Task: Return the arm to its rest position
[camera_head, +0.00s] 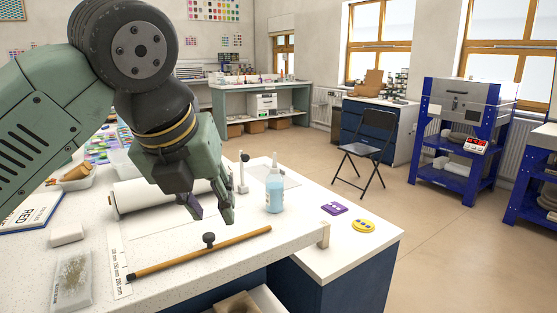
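My arm comes in from the left and bends down over the white worktable (200,285). My gripper (211,208) points down above the table, in front of a white roll (133,197). Its two fingers stand apart with a gap between them, and I see nothing held there. The gripper is left of a blue bottle (274,190) and above a brown rod with a dark knob (200,253). How high the fingertips are above the tabletop is hard to tell. The arm hides part of the roll and the table's back left.
A ruler strip (118,262), a clear packet (72,280) and a white block (67,235) lie at the left. A purple piece (334,208) and a yellow piece (363,226) lie on the lower counter at right. A black chair (366,150) and blue kiln stand (462,145) stand beyond open floor.

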